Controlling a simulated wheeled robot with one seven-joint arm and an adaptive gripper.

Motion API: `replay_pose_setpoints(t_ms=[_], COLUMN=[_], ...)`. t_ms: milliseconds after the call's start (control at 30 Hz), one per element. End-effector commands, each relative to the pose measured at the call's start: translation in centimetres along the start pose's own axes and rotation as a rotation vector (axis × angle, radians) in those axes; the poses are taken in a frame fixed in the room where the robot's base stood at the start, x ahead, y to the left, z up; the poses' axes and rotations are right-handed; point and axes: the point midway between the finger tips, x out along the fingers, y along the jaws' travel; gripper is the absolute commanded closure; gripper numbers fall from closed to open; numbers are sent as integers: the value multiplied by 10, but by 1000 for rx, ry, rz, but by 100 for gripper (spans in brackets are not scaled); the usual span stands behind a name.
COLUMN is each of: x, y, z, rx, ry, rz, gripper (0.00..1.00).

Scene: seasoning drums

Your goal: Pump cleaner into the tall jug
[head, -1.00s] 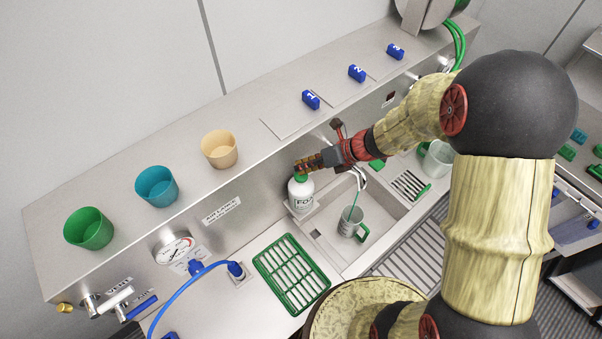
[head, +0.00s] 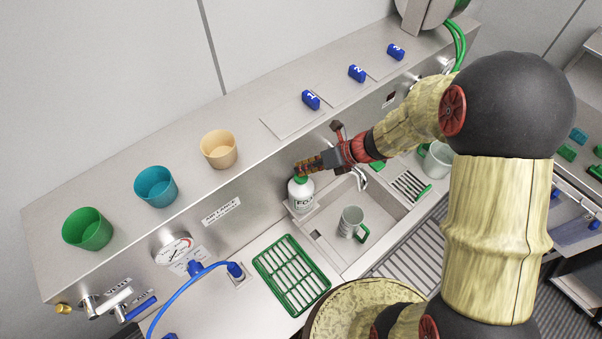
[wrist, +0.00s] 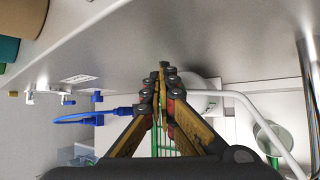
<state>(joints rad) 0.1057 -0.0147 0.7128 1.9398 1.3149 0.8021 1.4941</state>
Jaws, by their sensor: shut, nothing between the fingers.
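The white cleaner bottle (head: 301,198) with a green top (head: 300,179) stands upright at the back left of the sink. My gripper (head: 299,168) is shut and empty, with its fingertips right at the bottle's top; I cannot tell whether they touch. In the wrist view the shut fingers (wrist: 164,68) meet in a point and hide part of what lies below. A grey jug (head: 351,220) with a green handle stands upright in the sink, right of the bottle. Another jug (head: 436,159) stands farther right, partly hidden by my arm. I cannot tell which is taller.
A curved metal spout (head: 361,180) hangs at the sink's back wall. A green rack (head: 291,273) lies left of the sink. Green (head: 87,229), teal (head: 156,186) and tan (head: 219,149) cups stand on the shelf above. A blue hose (head: 190,281) crosses the left counter.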

Motion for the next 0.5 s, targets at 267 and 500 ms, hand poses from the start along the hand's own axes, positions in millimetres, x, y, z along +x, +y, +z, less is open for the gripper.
replay_pose_setpoints(t_ms=[267, 500], x=[-9, -18], y=[7, 13], z=[7, 13], rx=[0, 0], ry=[1, 0], rz=[0, 0], gripper=[100, 100])
